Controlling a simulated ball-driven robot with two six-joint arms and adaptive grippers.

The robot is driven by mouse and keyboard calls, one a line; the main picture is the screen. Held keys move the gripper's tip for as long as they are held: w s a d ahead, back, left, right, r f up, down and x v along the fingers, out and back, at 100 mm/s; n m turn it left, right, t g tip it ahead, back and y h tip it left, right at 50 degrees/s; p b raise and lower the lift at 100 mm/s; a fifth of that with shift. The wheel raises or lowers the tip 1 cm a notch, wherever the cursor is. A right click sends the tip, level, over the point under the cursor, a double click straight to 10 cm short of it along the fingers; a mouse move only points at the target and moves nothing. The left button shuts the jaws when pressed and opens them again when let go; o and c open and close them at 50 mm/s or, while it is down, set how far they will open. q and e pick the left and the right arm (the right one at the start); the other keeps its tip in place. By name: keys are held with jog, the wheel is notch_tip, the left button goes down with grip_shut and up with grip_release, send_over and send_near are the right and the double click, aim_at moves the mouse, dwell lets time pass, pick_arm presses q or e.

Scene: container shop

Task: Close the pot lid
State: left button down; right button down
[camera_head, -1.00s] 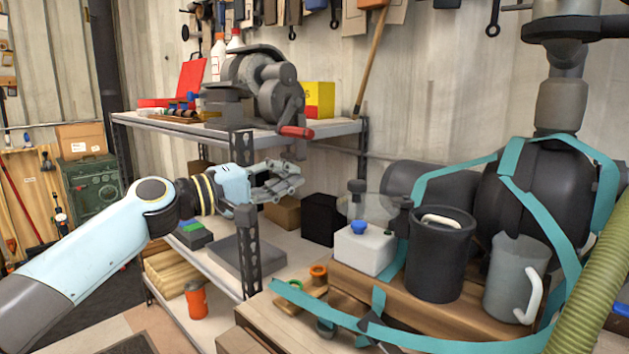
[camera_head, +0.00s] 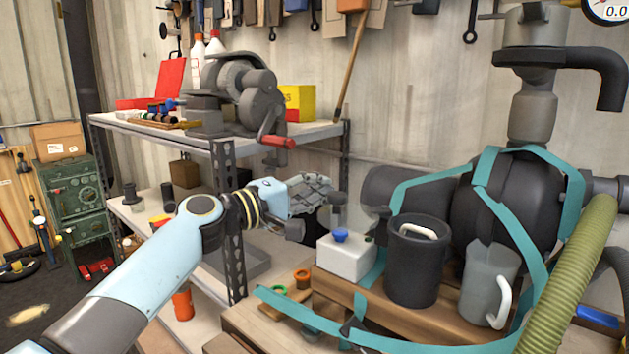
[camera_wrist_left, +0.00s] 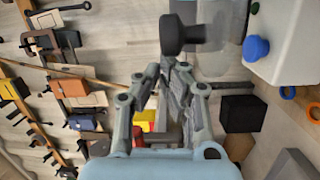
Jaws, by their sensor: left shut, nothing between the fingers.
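My left gripper (camera_head: 322,192) is shut and empty, beside a dark knob (camera_head: 338,213) in the head view. The knob stands above and behind a white box with a blue knob. In the left wrist view the dark knob (camera_wrist_left: 180,34) is just beyond my left fingertips (camera_wrist_left: 170,66), with no clear grip on it. A see-through, glass-like part (camera_wrist_left: 222,42) lies near the knob there; I cannot tell whether this is the pot lid or how it sits. A black cylindrical vessel (camera_head: 415,272) with an open top stands right of the white box. My right gripper is not in view.
The white box (camera_head: 346,262) and a grey mug (camera_head: 486,285) stand on a wooden ledge, close to the black vessel. Teal straps (camera_head: 520,212) wrap a dark tank behind. A shelf post (camera_head: 230,215) stands near my left forearm. A grinder (camera_head: 238,92) is on the upper shelf.

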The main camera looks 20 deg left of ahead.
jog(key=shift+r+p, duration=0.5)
